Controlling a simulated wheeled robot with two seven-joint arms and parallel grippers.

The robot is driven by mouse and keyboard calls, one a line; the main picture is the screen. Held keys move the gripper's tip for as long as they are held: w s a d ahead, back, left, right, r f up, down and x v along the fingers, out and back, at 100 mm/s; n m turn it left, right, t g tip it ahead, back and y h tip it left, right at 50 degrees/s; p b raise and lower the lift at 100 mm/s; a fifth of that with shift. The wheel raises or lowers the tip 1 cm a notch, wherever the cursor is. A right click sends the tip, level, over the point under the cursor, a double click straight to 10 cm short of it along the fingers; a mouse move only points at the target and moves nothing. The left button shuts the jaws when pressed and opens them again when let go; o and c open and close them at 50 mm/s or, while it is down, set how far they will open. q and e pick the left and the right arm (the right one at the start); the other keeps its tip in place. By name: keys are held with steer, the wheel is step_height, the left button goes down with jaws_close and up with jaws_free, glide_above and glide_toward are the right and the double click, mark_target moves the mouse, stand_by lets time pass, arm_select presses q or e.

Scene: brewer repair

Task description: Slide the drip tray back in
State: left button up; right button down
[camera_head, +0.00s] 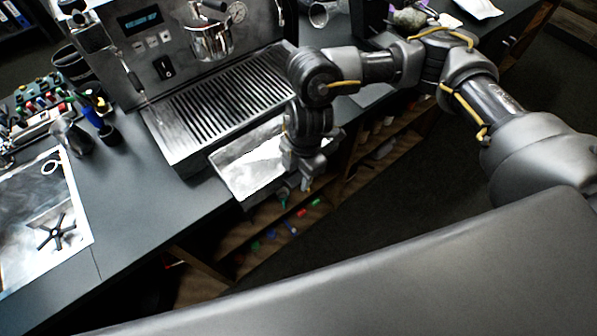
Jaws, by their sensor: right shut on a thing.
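The espresso machine (160,58) stands at the back of the counter, with a slatted grate (222,95) at its front. The drip tray (245,170), a shallow shiny metal pan, sticks out from under the grate's front edge and overhangs the counter's front edge. My right gripper (304,180) points down at the tray's right front side and is shut on the tray there. The fingertips are small and partly dark, and the exact contact is hidden by the wrist. The rear of the tray is hidden under the grate. My left gripper is not in view.
Open shelves (270,215) with small coloured items lie below the counter edge. A portafilter (210,40) is locked in the machine.

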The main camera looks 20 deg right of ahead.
steer(key=shift+f, duration=0.3)
steer(key=c, duration=0.7)
jaws_free()
steer(key=r, duration=0.3)
steer(key=d+r+b, duration=0.1)
steer(key=r, duration=0.3)
steer(key=r+b, duration=0.1)
steer(key=r, duration=0.2)
steer(key=shift+w+d+r, duration=0.15)
steer(key=shift+w+r, duration=0.05)
steer(key=shift+r, duration=0.15)
